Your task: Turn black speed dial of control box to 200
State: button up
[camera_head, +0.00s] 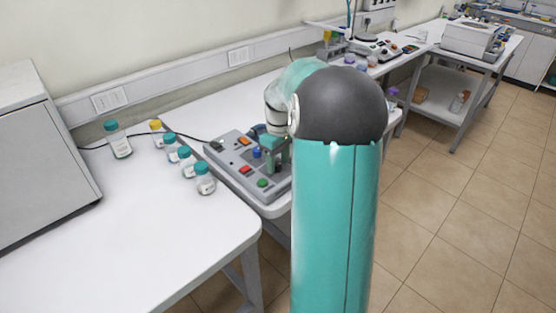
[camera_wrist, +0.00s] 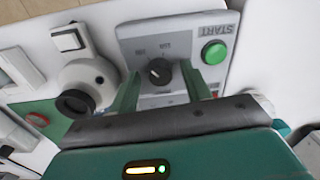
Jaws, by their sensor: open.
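The grey control box (camera_head: 228,172) stands on the white table in the head view, with my gripper (camera_head: 272,152) over its far right part. In the wrist view, the black speed dial (camera_wrist: 159,71) sits on a light grey panel (camera_wrist: 135,40) of the box. The marks around the dial are upside down and too small to read surely. My gripper's two green fingers (camera_wrist: 159,77) are open, one on each side of the dial. I cannot tell whether either finger touches it. The dial cannot be made out in the head view behind my arm.
A green START button (camera_wrist: 214,51) lies close to the right finger. A white round fitting with a dark opening (camera_wrist: 85,85) lies to the left. Several capped bottles (camera_head: 204,180) stand left of the box, near a large grey cabinet (camera_head: 40,150).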

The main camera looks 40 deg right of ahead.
jog(key=shift+c, duration=0.2)
jog(key=c, duration=1)
jog(key=shift+o, duration=0.2)
